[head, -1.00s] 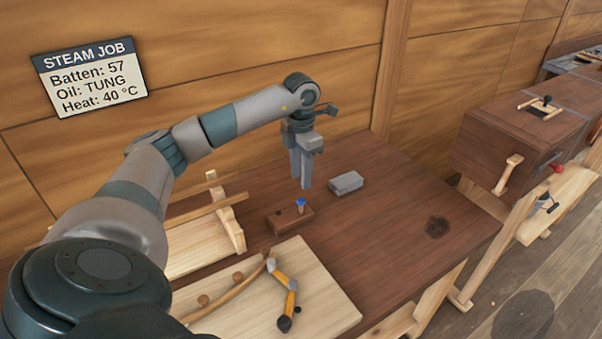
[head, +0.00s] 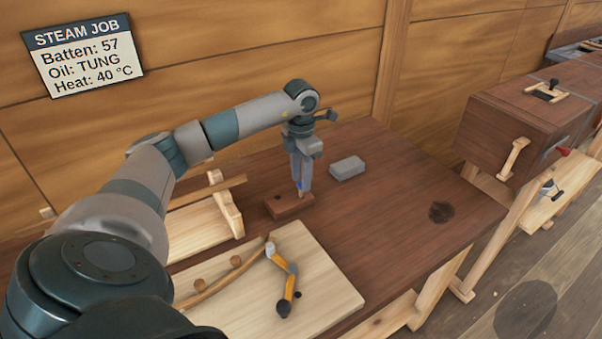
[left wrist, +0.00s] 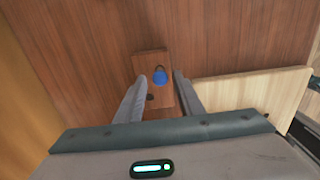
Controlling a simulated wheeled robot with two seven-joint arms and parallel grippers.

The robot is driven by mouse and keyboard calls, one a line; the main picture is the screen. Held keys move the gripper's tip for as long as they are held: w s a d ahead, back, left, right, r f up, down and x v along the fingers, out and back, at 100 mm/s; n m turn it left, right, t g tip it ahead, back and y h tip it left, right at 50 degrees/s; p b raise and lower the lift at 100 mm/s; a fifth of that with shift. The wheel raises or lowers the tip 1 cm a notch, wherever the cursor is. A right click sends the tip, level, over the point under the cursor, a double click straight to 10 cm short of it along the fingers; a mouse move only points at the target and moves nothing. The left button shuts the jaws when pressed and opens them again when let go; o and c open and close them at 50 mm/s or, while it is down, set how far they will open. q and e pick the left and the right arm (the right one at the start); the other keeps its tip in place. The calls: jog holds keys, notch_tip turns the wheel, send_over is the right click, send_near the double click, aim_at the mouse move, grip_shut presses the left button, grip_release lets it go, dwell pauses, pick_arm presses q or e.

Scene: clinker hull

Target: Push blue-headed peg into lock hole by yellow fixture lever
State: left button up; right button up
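The blue-headed peg stands upright in a small brown block (head: 279,206) on the dark table. Its blue head (left wrist: 160,76) shows clearly in the left wrist view, between my left fingers. My left gripper (head: 301,186) points down over the block; its fingers are apart, one on each side of the peg. I cannot tell whether either finger touches it. The yellow fixture lever (head: 290,285), with grey joints and a dark end, lies on the pale board. A small dark spot (head: 298,295) beside it looks like the lock hole. My right gripper is not in view.
A grey block (head: 347,168) lies right of the gripper. A curved batten (head: 222,279) with round pegs is on the pale board (head: 333,301). A wooden rack (head: 205,225) stands at left. The table's right side is clear apart from a dark round mark (head: 441,212).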

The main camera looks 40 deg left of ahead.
pick_arm(q)
jog(key=shift+f+b, duration=0.4)
jog(key=shift+f, duration=0.5)
jog(key=shift+c, duration=0.3)
jog(key=c, duration=0.8)
jog(key=shift+r, duration=0.15)
jog(key=shift+r+p, duration=1.45)
jog(key=shift+r, duration=0.95)
